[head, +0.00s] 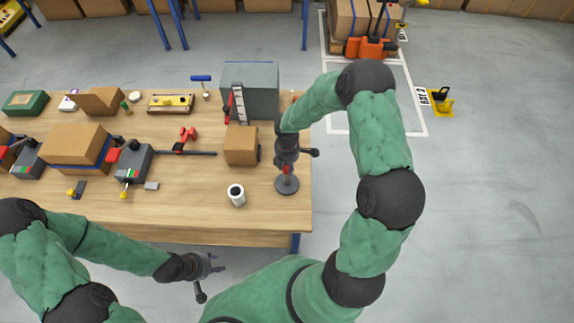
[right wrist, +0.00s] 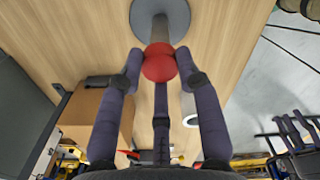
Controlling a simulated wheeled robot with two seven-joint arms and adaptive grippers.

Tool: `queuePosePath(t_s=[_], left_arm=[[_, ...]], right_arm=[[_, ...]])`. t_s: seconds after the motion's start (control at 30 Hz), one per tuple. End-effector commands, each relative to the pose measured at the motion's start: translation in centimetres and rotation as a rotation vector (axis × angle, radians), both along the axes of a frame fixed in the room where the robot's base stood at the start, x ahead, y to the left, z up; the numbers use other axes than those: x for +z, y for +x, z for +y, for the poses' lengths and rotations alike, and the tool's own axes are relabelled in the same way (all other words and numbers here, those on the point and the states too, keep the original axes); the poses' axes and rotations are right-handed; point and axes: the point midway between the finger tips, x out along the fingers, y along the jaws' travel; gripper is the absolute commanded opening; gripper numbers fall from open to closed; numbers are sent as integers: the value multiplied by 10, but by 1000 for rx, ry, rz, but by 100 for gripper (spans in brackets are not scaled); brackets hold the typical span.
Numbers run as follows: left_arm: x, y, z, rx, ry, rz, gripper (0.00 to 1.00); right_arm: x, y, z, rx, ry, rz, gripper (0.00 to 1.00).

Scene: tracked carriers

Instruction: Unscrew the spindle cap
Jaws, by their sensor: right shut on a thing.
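The red spindle cap (right wrist: 158,62) sits on a grey spindle (right wrist: 159,30) that stands on a round grey base (right wrist: 160,10). In the head view the base (head: 287,186) is near the table's right edge, and the cap (head: 286,170) is partly hidden by the gripper above it. My right gripper (head: 286,163) points down there, and in the right wrist view its fingers (right wrist: 158,66) are shut on the cap from both sides. My left gripper (head: 219,264) is in front of the table, empty, with its fingertips seeming apart.
A brown box (head: 241,146) stands just left of the spindle, with a white cylinder (head: 237,195) in front. A grey box (head: 250,90) is behind. Several boxes and devices fill the table's left half. The front strip of the table (head: 190,220) is clear.

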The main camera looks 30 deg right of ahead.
Motion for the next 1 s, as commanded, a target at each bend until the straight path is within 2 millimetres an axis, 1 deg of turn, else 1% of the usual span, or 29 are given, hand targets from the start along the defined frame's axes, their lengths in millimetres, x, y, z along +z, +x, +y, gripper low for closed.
queuePosePath(t_s=[0.03, 0.1, 0.23, 0.33, 0.57, 0.67, 0.77, 1.0], left_arm=[[11, 0, 0, 0, 0, 0, 40], [18, 0, 0, 0, 0, 0, 40], [26, 0, 0, 0, 0, 0, 40], [27, 0, 0, 0, 0, 0, 40], [25, 0, 0, 0, 0, 0, 40], [30, 0, 0, 0, 0, 1, 40], [43, 0, 0, 0, 0, 1, 40], [74, 0, 0, 0, 0, 0, 40]], right_arm=[[3, -1, 0, 62, 1, 5, 3], [3, -1, 0, 155, 1, 4, 3], [2, -1, 0, 282, 1, 4, 3], [0, -1, 0, 320, 1, 2, 3], [-1, -1, 0, 322, 1, 2, 3], [0, -1, 0, 353, 1, 3, 3], [2, -2, 1, 463, 3, 5, 3], [3, -2, 1, 816, 4, 6, 3]])
